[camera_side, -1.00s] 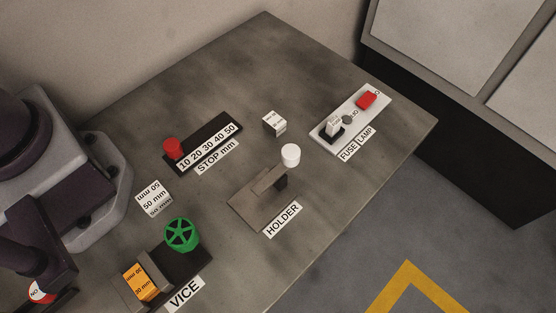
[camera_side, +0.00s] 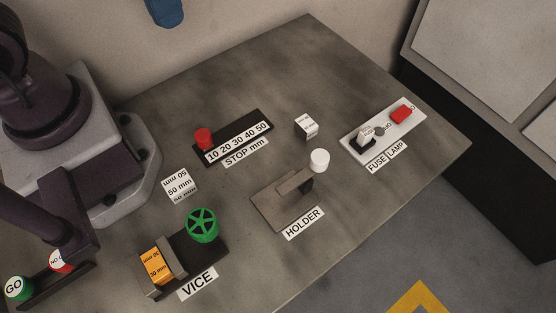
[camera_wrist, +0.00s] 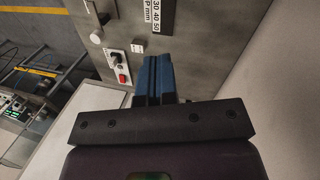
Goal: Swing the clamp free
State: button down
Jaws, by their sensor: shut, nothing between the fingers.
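The holder (camera_side: 268,207) is a brown-grey plate on the bench with a raised clamp bar (camera_side: 294,182) across it. A white round knob (camera_side: 319,160) stands at the bar's far end. The knob also shows in the wrist view (camera_wrist: 96,38), with part of the bar beside it. My gripper's blue fingers (camera_wrist: 152,80) are shut and empty in the wrist view, well apart from the holder. A blue fingertip part (camera_side: 165,10) shows at the top edge of the side view, above the bench's back edge.
A stop scale (camera_side: 237,137) with a red knob, a white cube (camera_side: 307,126) and a fuse and lamp panel (camera_side: 405,127) surround the holder. The vice (camera_side: 213,254) has a green wheel and an orange block. A 50 mm block (camera_side: 180,186) sits nearby. Bare bench lies between them.

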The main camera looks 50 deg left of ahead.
aim_at(303, 173)
jog(key=w+d+f+n+h, duration=0.2)
jog(key=d+f+n+h, duration=0.1)
jog(key=f+n, duration=0.4)
jog(key=w+d+f+n+h, duration=0.2)
jog(key=d+f+n+h, duration=0.1)
jog(key=f+n, duration=0.3)
jog(key=d+n, duration=0.1)
jog(key=n, duration=0.1)
jog(key=shift+w+d+f+n, duration=0.35)
jog(key=shift+f+n, duration=0.05)
jog(key=x, duration=0.9)
jog(key=shift+d, duration=0.25)
jog(key=d, duration=0.3)
jog(key=shift+d+f, duration=0.2)
jog(key=shift+d, duration=0.55)
